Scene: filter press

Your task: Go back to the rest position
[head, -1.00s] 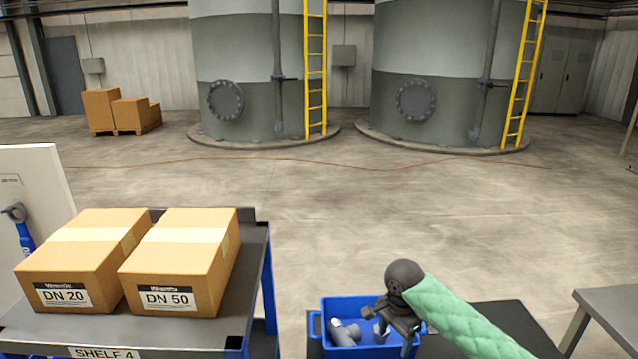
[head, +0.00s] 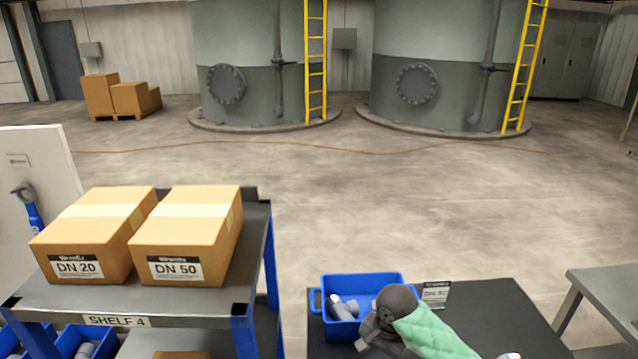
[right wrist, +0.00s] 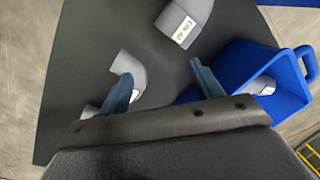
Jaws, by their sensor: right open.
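My right gripper (head: 368,338) hangs over the dark table at the front edge of the blue bin (head: 318,301). In the right wrist view its two fingers (right wrist: 160,86) are spread apart with nothing held between them. A grey elbow fitting (right wrist: 128,66) lies on the table just behind the left finger there. The blue bin also shows at the right of the wrist view (right wrist: 232,55), beside the other finger. Grey fittings (head: 345,308) lie inside the bin. My left gripper is in neither view.
A label card (head: 435,292) is on the dark table (head: 490,305), right of the bin. At left stands a shelf cart (head: 258,235) with two cardboard boxes (head: 190,225) and blue bins below. A grey table (head: 610,290) is at right. Open floor lies behind.

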